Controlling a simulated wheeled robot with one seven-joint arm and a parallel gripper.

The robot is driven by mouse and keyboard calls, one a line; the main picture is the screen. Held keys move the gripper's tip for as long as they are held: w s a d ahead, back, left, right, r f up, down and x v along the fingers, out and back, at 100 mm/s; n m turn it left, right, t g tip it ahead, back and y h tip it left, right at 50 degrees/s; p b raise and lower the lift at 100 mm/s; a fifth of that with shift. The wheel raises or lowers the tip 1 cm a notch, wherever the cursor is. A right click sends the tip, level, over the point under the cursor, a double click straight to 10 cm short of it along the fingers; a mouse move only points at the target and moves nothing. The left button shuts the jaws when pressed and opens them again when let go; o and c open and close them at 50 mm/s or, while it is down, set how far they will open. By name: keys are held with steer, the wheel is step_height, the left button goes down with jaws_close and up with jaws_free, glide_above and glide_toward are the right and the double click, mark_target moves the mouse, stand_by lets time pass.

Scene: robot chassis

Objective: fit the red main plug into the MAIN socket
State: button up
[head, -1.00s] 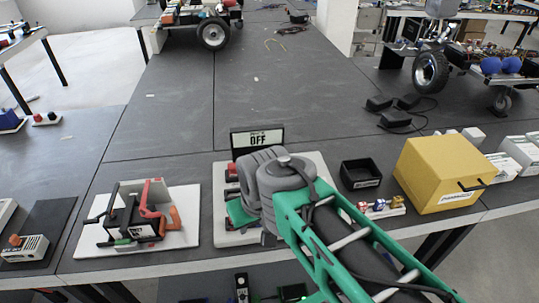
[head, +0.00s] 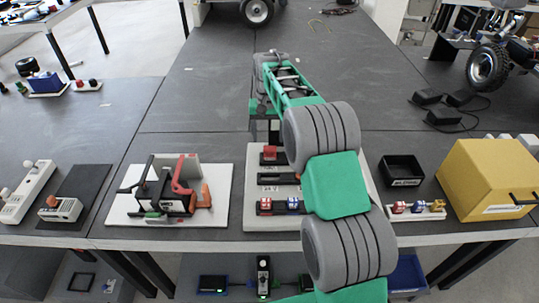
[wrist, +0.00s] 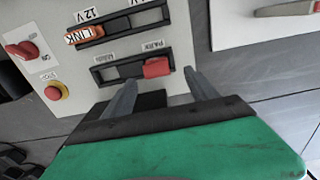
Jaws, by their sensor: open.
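The red main plug (wrist: 157,67) sits in the PARK end of a dark slot on a white board (wrist: 185,45) in the wrist view. The MAIN socket (wrist: 109,73) is the empty end of the same slot, left of the plug. My gripper (wrist: 160,77) is open, with one fingertip on each side of the plug and a gap to each; whether the tips reach its depth I cannot tell. In the head view a red plug (head: 270,152) shows near the board's back edge, and my gripper (head: 262,115) is above the back of the board, its fingers unclear.
In the wrist view, an orange LINK plug (wrist: 84,35), a red switch (wrist: 22,50) and a stop button (wrist: 55,91) share the board. In the head view, a black bin (head: 402,168) and yellow box (head: 490,178) stand right; another white board (head: 120,207) lies left.

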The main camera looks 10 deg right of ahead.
mark_target(270, 147)
steer(key=f, duration=0.2)
steer(key=f+p, duration=0.1)
steer(key=f, duration=0.4)
steer(key=shift+d+f+p, duration=0.2)
steer(key=shift+d+p, duration=0.1)
steer(key=shift+s, duration=0.1)
steer(key=shift+c, duration=0.5)
jaws_close()
